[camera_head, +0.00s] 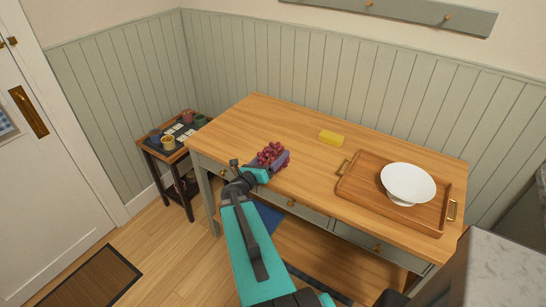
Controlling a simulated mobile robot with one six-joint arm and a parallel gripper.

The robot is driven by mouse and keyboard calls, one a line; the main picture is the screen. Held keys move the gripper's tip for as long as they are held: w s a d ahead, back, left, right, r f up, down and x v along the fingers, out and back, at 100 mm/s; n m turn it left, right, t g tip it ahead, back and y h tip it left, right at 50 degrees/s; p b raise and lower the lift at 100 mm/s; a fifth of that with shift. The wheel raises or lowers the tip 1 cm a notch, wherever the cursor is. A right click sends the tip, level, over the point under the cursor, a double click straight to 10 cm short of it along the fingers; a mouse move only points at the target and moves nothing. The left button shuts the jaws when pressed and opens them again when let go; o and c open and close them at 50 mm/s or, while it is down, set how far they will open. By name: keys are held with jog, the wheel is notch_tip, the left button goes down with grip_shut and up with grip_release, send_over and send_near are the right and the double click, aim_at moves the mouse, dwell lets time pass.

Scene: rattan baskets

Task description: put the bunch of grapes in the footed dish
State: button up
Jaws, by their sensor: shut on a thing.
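A bunch of red-purple grapes (270,153) is at the left front part of the wooden table. My gripper (272,162) is shut on the grapes, with its fingers partly hiding their lower side. I cannot tell whether the grapes still touch the table top. The white footed dish (408,182) stands upright on a wooden tray at the right side of the table, well to the right of my gripper. The dish looks empty.
The wooden tray (357,187) has raised walls and brass handles. A yellow block (331,138) lies near the table's middle. The table top (255,116) is otherwise clear. A small side table (147,151) with cups stands left. A pale counter (500,262) is at the lower right.

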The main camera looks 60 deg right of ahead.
dwell(0.3)
jog(key=w+a+r+n+t+y+b, duration=0.15)
jog(key=w+a+n+t+b, duration=0.55)
jog(key=w+a, duration=1.85)
jog(key=w+a+n+t+y, duration=0.1)
jog(key=w+a+t, duration=0.15)
jog(key=a, duration=0.75)
jog(key=w+a+t+y, duration=0.1)
jog(key=a+t+y, duration=0.15)
jog(key=a, duration=0.75)
jog(key=s+a+r+h, duration=0.1)
jog(key=s+a, duration=0.2)
jog(key=a, duration=0.8)
jog(key=shift+s+a+r+b, duration=0.25)
jog(key=shift+s+b, duration=0.05)
jog(key=shift+b, duration=0.1)
